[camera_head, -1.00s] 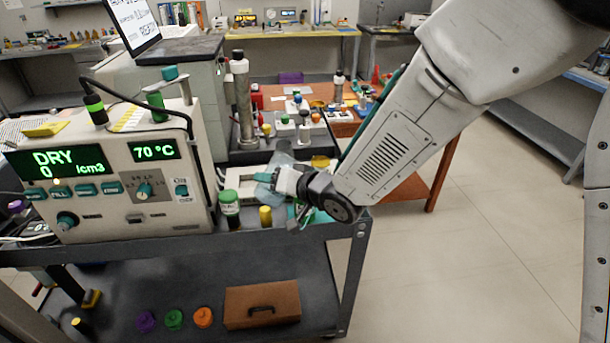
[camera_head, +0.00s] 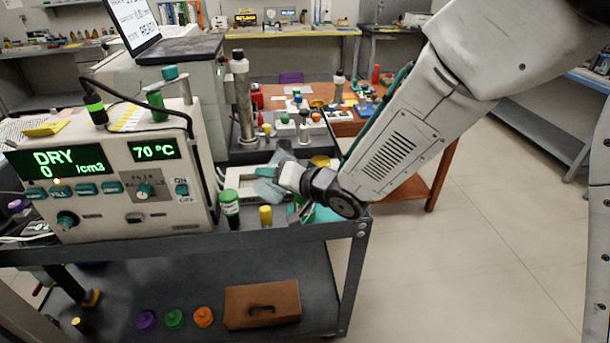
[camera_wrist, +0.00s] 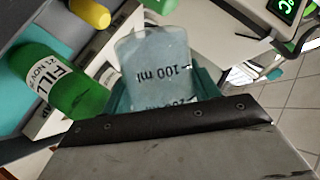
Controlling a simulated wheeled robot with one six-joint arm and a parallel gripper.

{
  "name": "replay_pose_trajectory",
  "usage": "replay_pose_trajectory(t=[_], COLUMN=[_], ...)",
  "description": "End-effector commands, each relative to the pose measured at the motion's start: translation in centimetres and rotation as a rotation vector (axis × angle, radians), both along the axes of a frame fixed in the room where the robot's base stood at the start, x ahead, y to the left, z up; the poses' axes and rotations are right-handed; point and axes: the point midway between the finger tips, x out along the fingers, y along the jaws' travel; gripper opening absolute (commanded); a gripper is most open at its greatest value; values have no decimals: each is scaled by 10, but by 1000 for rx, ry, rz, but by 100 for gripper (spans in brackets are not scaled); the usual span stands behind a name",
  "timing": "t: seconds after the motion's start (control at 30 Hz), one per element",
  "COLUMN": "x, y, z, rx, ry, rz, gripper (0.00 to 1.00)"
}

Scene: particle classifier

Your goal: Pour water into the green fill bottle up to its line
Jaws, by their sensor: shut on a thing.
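My gripper (camera_wrist: 165,88) is shut on a clear, pale blue beaker (camera_wrist: 160,62) marked 100 ml. In the head view the beaker (camera_head: 268,189) is tilted to the left above the cart top. The green fill bottle (camera_wrist: 75,88), with a white FILL label, shows at the left of the wrist view, close beside the beaker.
A small yellow cylinder (camera_head: 265,216) stands just right of the labelled bottle. The white instrument (camera_head: 105,180) reading DRY 0 and 70 °C fills the left. The grey cart's (camera_head: 335,231) front edge is close. The lower shelf holds a brown box (camera_head: 262,304).

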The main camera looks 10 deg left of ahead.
Motion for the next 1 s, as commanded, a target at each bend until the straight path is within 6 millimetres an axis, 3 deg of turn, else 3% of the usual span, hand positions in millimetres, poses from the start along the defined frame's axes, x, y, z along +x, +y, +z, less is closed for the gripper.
replay_pose_trajectory(t=[1.0], x=[0], y=[1], z=[-2], rx=[79], ry=[80], rz=[-1], gripper=[27])
